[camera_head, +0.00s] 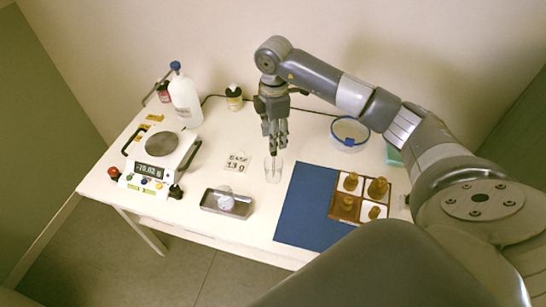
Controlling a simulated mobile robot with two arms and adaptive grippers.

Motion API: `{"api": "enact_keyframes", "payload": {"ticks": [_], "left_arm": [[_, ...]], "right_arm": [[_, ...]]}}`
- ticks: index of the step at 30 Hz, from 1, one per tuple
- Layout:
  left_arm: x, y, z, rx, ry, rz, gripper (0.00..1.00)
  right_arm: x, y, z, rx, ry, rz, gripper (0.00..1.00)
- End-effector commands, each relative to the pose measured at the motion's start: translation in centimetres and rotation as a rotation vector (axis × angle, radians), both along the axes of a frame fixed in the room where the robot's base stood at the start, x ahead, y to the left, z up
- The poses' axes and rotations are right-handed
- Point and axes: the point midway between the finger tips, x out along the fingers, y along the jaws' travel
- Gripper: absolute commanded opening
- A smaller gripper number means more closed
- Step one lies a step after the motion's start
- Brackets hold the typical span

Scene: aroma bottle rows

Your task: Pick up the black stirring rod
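My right gripper (274,148) points straight down over a small clear glass beaker (273,172) near the middle of the table. Its fingers are close together just above the beaker's rim. A short, thin dark piece, which may be the black stirring rod (274,154), shows between the fingertips and the beaker. It is too small to tell whether the fingers hold it. No other stirring rod can be made out. My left gripper is not in view.
A scale (158,158) and white bottle (185,98) stand left. A blue mat (308,212) and a box of brown bottles (336,207) are right. A round dish (349,133) is behind.

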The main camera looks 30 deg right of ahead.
Motion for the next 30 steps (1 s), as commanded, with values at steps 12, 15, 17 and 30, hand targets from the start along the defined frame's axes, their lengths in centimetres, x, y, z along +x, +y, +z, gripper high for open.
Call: {"api": "enact_keyframes", "payload": {"ticks": [12,15,17,30], "left_arm": [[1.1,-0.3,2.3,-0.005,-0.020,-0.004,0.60],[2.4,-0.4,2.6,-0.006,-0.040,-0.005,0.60],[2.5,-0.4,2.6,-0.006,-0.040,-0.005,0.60],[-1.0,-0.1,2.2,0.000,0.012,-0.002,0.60]], "right_arm": [[-0.2,-0.1,-4.7,0.003,0.002,0.001,0.40],[-0.1,-0.1,-5.7,0.002,0.000,0.002,0.40],[-0.1,-0.1,-6.0,0.002,-0.001,0.002,0.40],[-0.1,-0.1,-6.1,0.001,-0.002,0.003,0.00]]}}
